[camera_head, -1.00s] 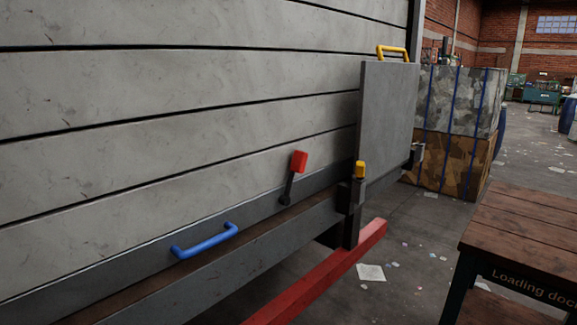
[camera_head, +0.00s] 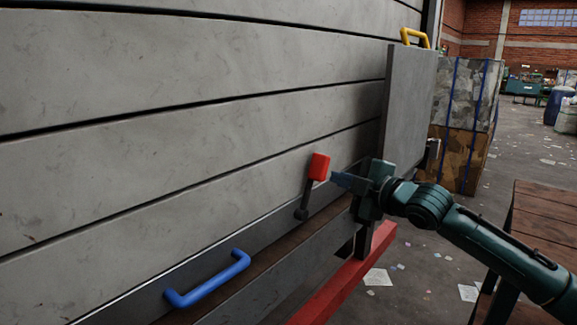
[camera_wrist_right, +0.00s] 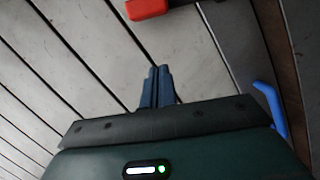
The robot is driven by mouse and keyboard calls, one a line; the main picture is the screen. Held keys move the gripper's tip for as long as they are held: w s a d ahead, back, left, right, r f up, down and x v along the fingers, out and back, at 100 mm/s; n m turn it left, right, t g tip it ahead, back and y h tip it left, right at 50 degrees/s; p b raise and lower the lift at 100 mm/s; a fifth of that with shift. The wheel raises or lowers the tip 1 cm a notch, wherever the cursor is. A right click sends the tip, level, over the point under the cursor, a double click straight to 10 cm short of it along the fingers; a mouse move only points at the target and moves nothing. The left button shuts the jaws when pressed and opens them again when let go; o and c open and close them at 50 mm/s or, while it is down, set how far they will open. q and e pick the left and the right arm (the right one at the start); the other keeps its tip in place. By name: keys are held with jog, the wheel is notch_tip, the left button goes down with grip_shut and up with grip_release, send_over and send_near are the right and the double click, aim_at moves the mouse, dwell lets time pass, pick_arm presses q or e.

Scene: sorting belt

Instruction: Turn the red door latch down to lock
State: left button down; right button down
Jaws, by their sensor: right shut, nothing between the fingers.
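The red door latch (camera_head: 319,167) is a red block on a dark lever that stands up and leans slightly right, on the grey slatted door (camera_head: 180,110). My right gripper (camera_head: 338,180) points left at the latch, with its shut, empty fingertips just right of the red block. I cannot tell whether they touch it in the head view. In the right wrist view the shut blue fingers (camera_wrist_right: 158,72) lie below the red latch block (camera_wrist_right: 147,9), with a gap between them in the picture. My left gripper is out of view.
A blue handle (camera_head: 208,280) sits on the door's lower edge, left of the latch. A grey panel (camera_head: 410,110) with a yellow handle (camera_head: 415,38) stands behind my right gripper. A red beam (camera_head: 345,280) runs below. A wooden table (camera_head: 545,225) is at the right.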

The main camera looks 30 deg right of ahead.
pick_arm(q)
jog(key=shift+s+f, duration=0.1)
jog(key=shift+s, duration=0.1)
pick_arm(e)
jog(key=shift+r, duration=0.4)
jog(key=p+x, duration=0.3)
jog(key=x, duration=0.7)
jog(key=shift+w+r, duration=0.15)
jog(key=shift+w, duration=0.15)
jog(key=shift+w+d+f, duration=0.15)
jog(key=shift+d+f, duration=0.2)
jog(key=shift+d, duration=0.25)
jog(key=shift+w+d+f, duration=0.15)
jog(key=shift+d+f, duration=0.15)
jog(key=shift+d, duration=0.35)
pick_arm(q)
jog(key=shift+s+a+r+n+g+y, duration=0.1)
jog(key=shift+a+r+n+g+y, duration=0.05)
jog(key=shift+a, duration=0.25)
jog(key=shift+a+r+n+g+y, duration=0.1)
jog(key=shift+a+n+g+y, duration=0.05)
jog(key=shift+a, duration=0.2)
pick_arm(e)
jog(key=shift+w+d+f, duration=0.2)
jog(key=shift+d+f, duration=0.05)
jog(key=shift+d, duration=0.3)
